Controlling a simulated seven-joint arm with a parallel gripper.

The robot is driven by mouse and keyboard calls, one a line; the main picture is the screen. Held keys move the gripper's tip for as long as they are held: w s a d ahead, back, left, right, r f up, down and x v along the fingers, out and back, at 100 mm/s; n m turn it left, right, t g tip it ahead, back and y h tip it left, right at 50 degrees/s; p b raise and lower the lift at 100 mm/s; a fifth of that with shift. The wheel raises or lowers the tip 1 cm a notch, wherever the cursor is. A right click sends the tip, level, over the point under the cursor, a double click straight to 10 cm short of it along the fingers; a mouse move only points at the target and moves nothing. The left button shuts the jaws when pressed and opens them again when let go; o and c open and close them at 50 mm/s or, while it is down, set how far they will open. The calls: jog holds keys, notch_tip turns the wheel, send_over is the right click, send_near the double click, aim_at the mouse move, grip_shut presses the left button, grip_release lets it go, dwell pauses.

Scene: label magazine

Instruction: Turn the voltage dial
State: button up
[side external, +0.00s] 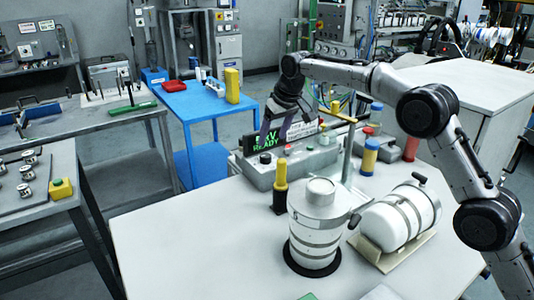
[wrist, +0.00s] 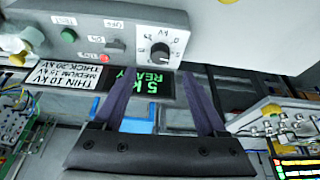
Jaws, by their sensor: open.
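The voltage dial (wrist: 159,50) is a black round knob with a white pointer mark, on a grey tester box with kV lettering. It also shows in the side view as a black knob (side external: 265,158) at the box's left end. The lit display (wrist: 150,83) reads 5 kV READY in green, upside down in the wrist view. A label (wrist: 62,77) reads THIN 10 kV, MEDIUM 15 kV, THICK 20 kV. My gripper (wrist: 158,72) is open and empty, its tips apart near the display. The dial appears beyond the tips, not between them. In the side view my gripper (side external: 270,128) hangs above the box's left end.
On the box, a switch (wrist: 115,45), a red light (wrist: 104,58) and a green TEST button (wrist: 68,35) sit beside the dial. A yellow-and-black probe (side external: 280,186), a white canister (side external: 315,225) and a lying cylinder (side external: 402,218) stand in front. The table's front left is clear.

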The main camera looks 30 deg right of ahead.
aim_at(266, 156)
jog(key=x, duration=0.8)
jog(key=shift+w, duration=0.1)
grip_shut()
